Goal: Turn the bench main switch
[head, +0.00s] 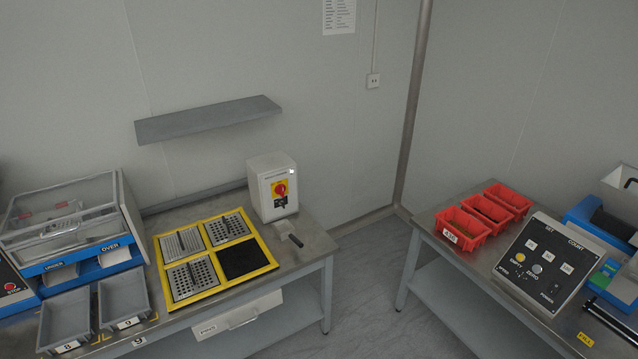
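The knob's exact angle is too small to tell. A small dark label sits below the knob, and a small white spot shows near the box's upper right edge. My gripper is not in view, and nothing stands in front of the switch.
The left bench (316,246) also holds a yellow frame (214,217) with plates, a dark-handled tool (296,240), grey trays (66,318) and a clear-lidded machine (62,220). A grey shelf (208,119) hangs above. Open floor (372,285) separates it from the right bench (432,218) with red bins (462,229).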

